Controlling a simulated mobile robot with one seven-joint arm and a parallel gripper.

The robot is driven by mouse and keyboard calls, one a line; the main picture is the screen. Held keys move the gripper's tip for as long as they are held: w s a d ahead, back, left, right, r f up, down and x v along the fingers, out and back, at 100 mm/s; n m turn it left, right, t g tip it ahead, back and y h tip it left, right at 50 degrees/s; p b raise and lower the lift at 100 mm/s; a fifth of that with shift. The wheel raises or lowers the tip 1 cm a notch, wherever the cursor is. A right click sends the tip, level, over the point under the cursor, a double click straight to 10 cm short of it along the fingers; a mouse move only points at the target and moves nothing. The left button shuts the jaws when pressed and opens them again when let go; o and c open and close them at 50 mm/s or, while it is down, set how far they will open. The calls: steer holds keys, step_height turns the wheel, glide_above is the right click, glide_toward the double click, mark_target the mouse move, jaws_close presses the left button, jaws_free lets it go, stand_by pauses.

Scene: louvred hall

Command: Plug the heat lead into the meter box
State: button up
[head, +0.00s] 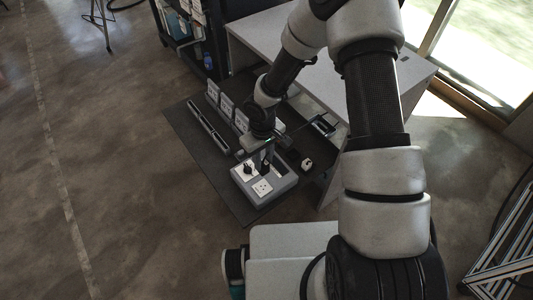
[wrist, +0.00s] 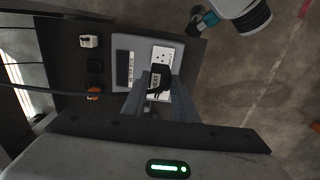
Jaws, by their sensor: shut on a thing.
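The meter box (head: 283,184) is a grey box with white socket plates, lying on the dark mat. In the wrist view the meter box (wrist: 122,84) carries a lettered label, and one socket plate (wrist: 163,53) shows bare holes. My gripper (head: 265,157) points down over the box. In the wrist view my gripper (wrist: 157,88) is shut on the heat lead's black plug (wrist: 157,76), which has a pale label. The plug is over the socket plates; I cannot tell whether its pins are in a socket.
A white plug (wrist: 88,41), a black one (wrist: 95,66) and an orange one (wrist: 93,91) lie beside the box. White panels (head: 227,105) and a long narrow rail (head: 208,127) stand on the mat (head: 183,122). A grey table (head: 262,38) is behind. Floor left is clear.

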mark_target(262, 174)
steer(key=f+b, duration=0.1)
steer(key=f, duration=0.1)
steer(key=f+b, duration=0.2)
steer(key=f, duration=0.1)
steer(key=f+b, duration=0.2)
steer(key=shift+s+a+f, duration=0.15)
steer(key=shift+a+f, duration=0.15)
steer(key=shift+s+f+b, duration=0.1)
steer(key=shift+f+b, duration=0.1)
steer(key=shift+b, duration=0.35)
stand_by(0.4)
steer(key=shift+f+b, duration=1.2)
steer(key=shift+f, duration=0.1)
steer(key=o, duration=1.1)
steer(key=shift+d, duration=0.1)
